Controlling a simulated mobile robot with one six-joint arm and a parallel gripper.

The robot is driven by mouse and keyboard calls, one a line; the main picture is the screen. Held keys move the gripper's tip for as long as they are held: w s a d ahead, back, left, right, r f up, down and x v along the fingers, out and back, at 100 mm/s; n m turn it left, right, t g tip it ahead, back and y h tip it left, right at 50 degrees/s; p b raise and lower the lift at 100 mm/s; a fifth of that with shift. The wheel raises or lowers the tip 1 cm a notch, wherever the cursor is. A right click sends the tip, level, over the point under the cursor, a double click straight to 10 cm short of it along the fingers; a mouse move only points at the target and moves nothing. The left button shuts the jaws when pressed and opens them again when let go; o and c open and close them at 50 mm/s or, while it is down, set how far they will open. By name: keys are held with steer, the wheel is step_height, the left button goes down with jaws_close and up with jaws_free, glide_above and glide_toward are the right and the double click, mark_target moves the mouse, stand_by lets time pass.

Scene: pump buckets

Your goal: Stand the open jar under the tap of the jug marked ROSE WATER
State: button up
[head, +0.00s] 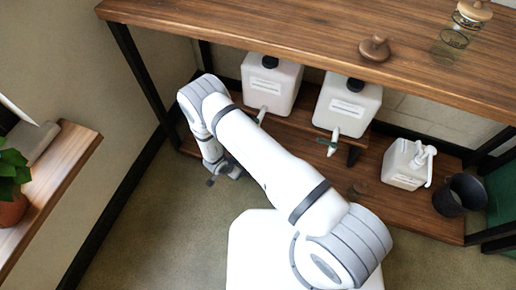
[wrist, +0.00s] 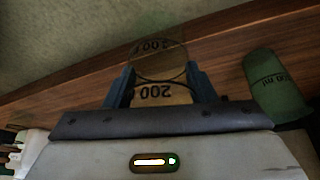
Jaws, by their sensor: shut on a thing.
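My gripper (wrist: 160,76) is shut on a clear open jar (wrist: 158,94), which has dark marks reading 200 and what looks like 300. In the head view my gripper (head: 213,180) is low at the left end of the lower shelf, and the jar cannot be made out there. Two white jugs with black caps, a left jug (head: 271,88) and a right jug (head: 346,107), stand on a raised board. Each has a pale label too small to read, so I cannot tell which is ROSE WATER. The left tap (head: 262,115) and right tap (head: 333,142) point forward.
A green cup (wrist: 277,88) with volume marks is right of the jar in the wrist view. A white pump bottle (head: 405,165) and dark mug (head: 460,195) stand right on the lower shelf (head: 345,183). The upper top (head: 290,32) overhangs the jugs, bearing a wooden lid (head: 374,48).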

steer(key=w+d, duration=0.2)
steer(key=w, duration=0.1)
steer(key=w+d+b, duration=0.1)
steer(key=w+d, duration=0.1)
steer(key=w, duration=0.1)
steer(key=w+d+b, duration=0.1)
steer(key=w+d, duration=0.1)
steer(key=d, duration=0.1)
steer(key=shift+w+d, duration=0.1)
steer(key=shift+w, duration=0.3)
steer(key=w+d+b, duration=0.2)
steer(key=shift+w+d+f, duration=0.2)
steer(key=shift+w+f, duration=0.2)
steer(key=shift+f, duration=0.3)
steer(key=shift+f, duration=0.25)
steer(key=o, duration=1.2)
steer(key=shift+r, duration=0.1)
steer(key=shift+c, duration=0.2)
